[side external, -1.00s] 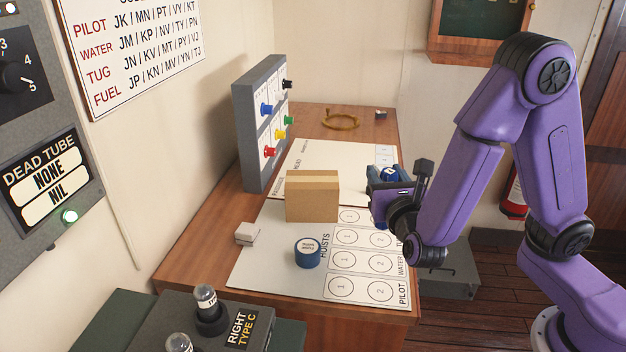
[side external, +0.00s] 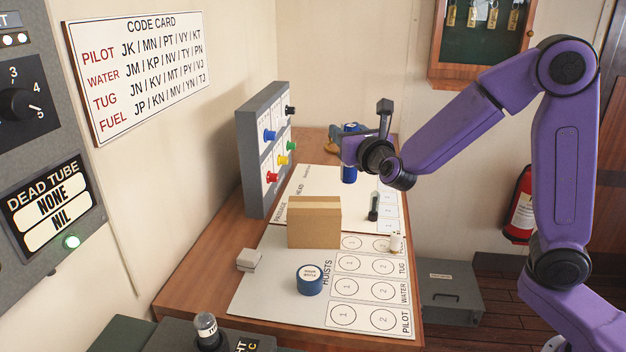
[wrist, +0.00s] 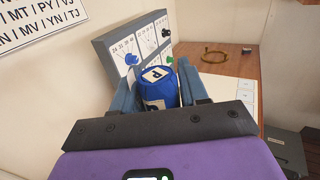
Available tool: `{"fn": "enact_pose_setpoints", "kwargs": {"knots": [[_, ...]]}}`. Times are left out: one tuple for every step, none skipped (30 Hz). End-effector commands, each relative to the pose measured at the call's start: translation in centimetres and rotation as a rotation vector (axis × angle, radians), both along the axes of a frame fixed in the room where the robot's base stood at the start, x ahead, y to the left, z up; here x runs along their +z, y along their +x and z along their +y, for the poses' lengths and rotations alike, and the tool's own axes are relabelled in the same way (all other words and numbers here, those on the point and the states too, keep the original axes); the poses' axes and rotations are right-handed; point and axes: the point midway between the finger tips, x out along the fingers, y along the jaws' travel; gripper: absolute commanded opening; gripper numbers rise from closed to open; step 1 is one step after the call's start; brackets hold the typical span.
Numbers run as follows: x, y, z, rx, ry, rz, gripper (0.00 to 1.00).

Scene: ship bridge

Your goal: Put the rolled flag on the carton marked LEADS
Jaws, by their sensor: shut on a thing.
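My gripper (side external: 350,152) is shut on a blue rolled flag (wrist: 158,88) with pale patches marked P. In the side view the flag's blue lower end (side external: 349,174) shows below the jaws, held in the air above the far part of the desk. A brown cardboard carton (side external: 314,224) stands on the desk, nearer the side camera than my gripper and apart from it. Its top looks bare. No LEADS marking can be read on the faces that show. The carton is not seen in the wrist view.
A grey panel with coloured knobs (side external: 265,150) stands along the wall, left of my gripper. A blue round tin (side external: 309,280), a small whitish block (side external: 250,260), a dark upright tube (side external: 373,206) and a white cylinder (side external: 396,243) are on the desk. A brass ring (wrist: 214,56) lies at the back.

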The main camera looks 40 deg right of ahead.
Motion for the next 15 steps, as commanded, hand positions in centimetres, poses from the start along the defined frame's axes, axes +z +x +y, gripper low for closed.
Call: {"fn": "enact_pose_setpoints", "kwargs": {"knots": [[-0.5, 1.0, 0.0, -0.003, -0.002, 0.003, 0.12], [-0.8, 1.5, 0.1, -0.003, -0.003, 0.002, 0.12], [-1.1, 2.2, 0.1, -0.003, -0.001, 0.002, 0.12], [-1.3, 2.7, 0.2, -0.003, -0.001, 0.001, 0.12], [-1.6, 3.3, 0.2, -0.003, -0.002, 0.002, 0.12], [-1.9, 4.0, 0.2, -0.003, -0.002, 0.002, 0.12], [-2.1, 4.6, 0.3, -0.004, -0.002, 0.002, 0.12], [-2.4, 5.1, 0.3, -0.004, -0.002, 0.002, 0.12], [-2.7, 5.8, 0.4, -0.003, -0.001, 0.001, 0.12], [-3.0, 6.4, 0.4, -0.003, -0.001, 0.001, 0.12], [-3.2, 7.0, 0.5, -0.003, -0.001, 0.001, 0.12], [-3.9, 7.4, 0.5, -0.003, -0.001, 0.003, 0.12], [-4.3, 7.7, 0.5, -0.004, -0.001, 0.002, 0.12], [-4.8, 8.1, 0.6, -0.004, -0.002, 0.004, 0.12], [-5.3, 8.5, 0.6, -0.003, -0.002, 0.003, 0.12]]}}
